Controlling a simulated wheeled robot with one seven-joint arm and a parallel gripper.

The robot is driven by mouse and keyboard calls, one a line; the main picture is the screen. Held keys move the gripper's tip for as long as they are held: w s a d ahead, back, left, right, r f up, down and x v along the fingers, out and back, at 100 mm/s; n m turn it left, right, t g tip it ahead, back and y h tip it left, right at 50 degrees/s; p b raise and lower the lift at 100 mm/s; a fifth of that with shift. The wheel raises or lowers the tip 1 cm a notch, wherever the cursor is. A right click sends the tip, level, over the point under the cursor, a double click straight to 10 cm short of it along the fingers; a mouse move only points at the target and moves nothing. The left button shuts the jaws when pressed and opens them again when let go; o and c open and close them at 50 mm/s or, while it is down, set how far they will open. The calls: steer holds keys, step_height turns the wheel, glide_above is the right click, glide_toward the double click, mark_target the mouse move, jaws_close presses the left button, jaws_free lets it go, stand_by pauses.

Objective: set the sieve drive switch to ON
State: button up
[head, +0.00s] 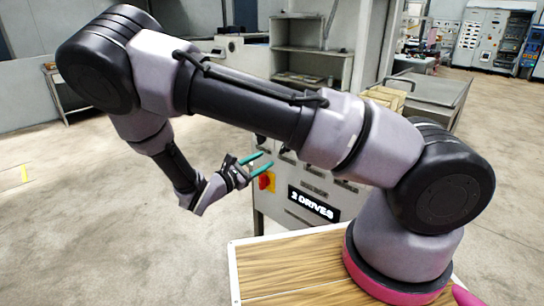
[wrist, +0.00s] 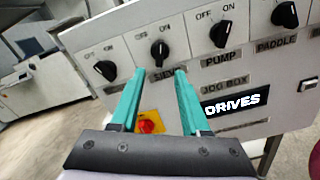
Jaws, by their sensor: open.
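The sieve drive switch (wrist: 160,51) is a black rotary knob on the grey control panel, with OFF and ON printed above it and a partly covered label below. Its pointer looks roughly upright; I cannot tell clearly which word it is set to. My gripper (wrist: 159,72) is open, with its two teal fingers on either side of the label below this knob. The fingers appear empty, and whether they touch the panel cannot be told. In the head view my gripper (head: 265,160) is at the cabinet's left side, and the knob is not clearly visible.
Other black knobs flank it: an unread one (wrist: 106,70) at left, the pump switch (wrist: 222,33) and paddle switch (wrist: 286,14) at right. A red emergency button (wrist: 147,126) on yellow sits below. A wooden-topped table (head: 285,262) stands in front of the cabinet.

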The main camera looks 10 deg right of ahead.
steer(key=shift+v, duration=1.45)
steer(key=s+d+r+m+g+y, duration=0.5)
steer(key=d+r+m+g+y, duration=0.3)
steer(key=d+r+m+g, duration=0.4)
steer(key=s+d+r+m+t+y, duration=0.1)
steer(key=s+r+m+t+y, duration=0.2)
steer(key=r, duration=0.4)
steer(key=s+d+r+m+t+y, duration=0.1)
steer(key=s+r+m+t+y, duration=0.1)
steer(key=r+m, duration=0.3)
steer(key=s+d+r+m+t+y, duration=0.1)
steer(key=s+r+m+t+y, duration=0.2)
steer(key=r, duration=0.7)
steer(key=shift+s+d+r+m+t+y, duration=0.15)
steer(key=shift+s+r+m+t+y, duration=0.15)
steer(key=shift+s+m, duration=0.7)
